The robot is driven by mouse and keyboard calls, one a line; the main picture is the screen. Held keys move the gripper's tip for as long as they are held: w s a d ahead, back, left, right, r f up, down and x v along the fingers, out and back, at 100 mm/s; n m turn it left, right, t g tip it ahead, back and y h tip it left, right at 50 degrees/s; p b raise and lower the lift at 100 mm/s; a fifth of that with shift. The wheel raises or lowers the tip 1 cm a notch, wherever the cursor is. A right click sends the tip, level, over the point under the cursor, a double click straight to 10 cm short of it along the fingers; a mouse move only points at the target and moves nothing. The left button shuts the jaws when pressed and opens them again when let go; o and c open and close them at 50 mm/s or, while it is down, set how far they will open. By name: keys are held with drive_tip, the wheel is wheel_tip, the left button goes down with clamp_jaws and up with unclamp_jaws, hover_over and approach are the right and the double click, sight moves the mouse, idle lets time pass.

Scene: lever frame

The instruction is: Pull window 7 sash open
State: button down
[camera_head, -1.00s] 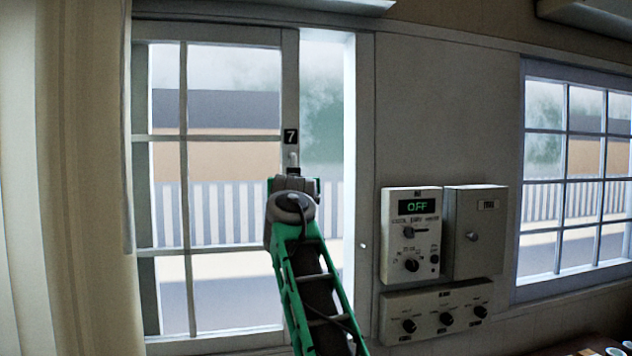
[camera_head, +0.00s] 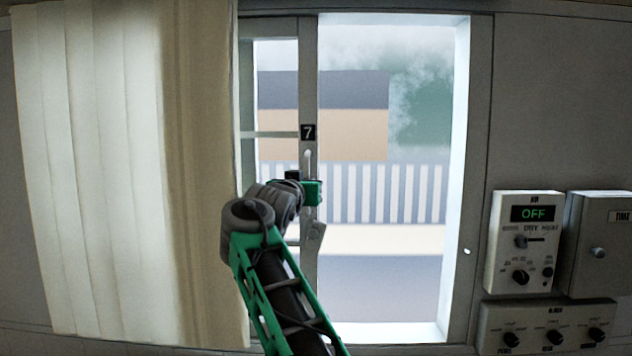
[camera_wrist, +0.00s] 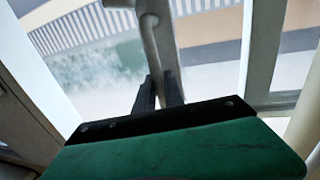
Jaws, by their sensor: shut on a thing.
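The window 7 sash (camera_head: 307,70) is a pale sliding frame with a black plate marked 7 (camera_head: 308,132) on its right stile. It stands far to the left, partly behind the curtain, with a wide open gap on its right. Its upright handle (camera_head: 308,155) shows just below the plate; in the wrist view the handle (camera_wrist: 151,42) runs down between my fingers. My gripper (camera_wrist: 158,92) is shut on the handle. In the head view my gripper (camera_head: 312,192) is at the stile, and my wrist hides the lower handle.
A pale curtain (camera_head: 90,170) hangs at the left and covers the window's left part. The right jamb (camera_head: 462,150) is clear of the sash. On the wall at the right are a control box reading OFF (camera_head: 522,245), a grey box (camera_head: 600,240) and a knob panel (camera_head: 548,325).

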drive_tip(key=shift+r, duration=0.15)
drive_tip(key=c, duration=1.4)
unclamp_jaws()
drive_tip(key=shift+c, duration=0.2)
drive_tip(key=b+v, duration=0.4)
drive_tip(key=v, duration=0.3)
drive_tip(key=shift+s+a, duration=0.2)
drive_tip(key=shift+s, duration=0.15)
